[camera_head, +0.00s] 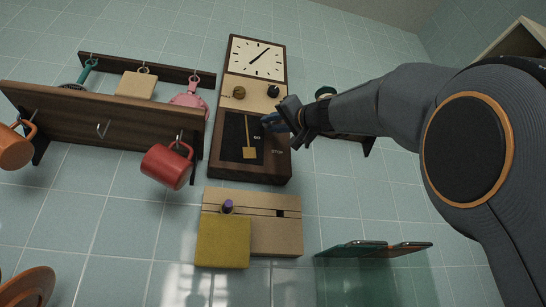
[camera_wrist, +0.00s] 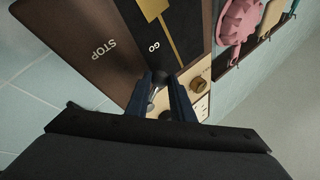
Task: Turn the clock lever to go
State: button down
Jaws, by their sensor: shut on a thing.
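The wall clock (camera_head: 233,165) has a dark wood case, a white face (camera_head: 257,58) and a pendulum (camera_head: 250,153). My gripper (camera_head: 279,119) is at the right side of its lower case. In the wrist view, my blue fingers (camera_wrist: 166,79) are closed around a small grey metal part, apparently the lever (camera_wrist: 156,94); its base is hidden. The fingertips are just below the GO label (camera_wrist: 154,46), while the STOP label (camera_wrist: 104,49) is farther left. In the head view my gripper hides the lever.
A brass knob (camera_head: 239,92) and a black knob (camera_head: 273,91) sit under the face. A shelf (camera_head: 75,115) with a red mug (camera_head: 167,166) is left. A wooden box (camera_head: 280,235) with a yellow block (camera_head: 222,242) is below.

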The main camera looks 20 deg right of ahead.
jog(key=shift+s+r, duration=0.1)
dwell(0.3)
jog(key=c, duration=1.5)
grip_release()
jog(key=shift+c, duration=0.2)
jog(key=b+v, duration=0.4)
jog(key=v, duration=0.3)
jog(key=shift+s+f, duration=0.2)
jog(key=shift+s, duration=0.05)
jog(key=shift+s+d, duration=0.15)
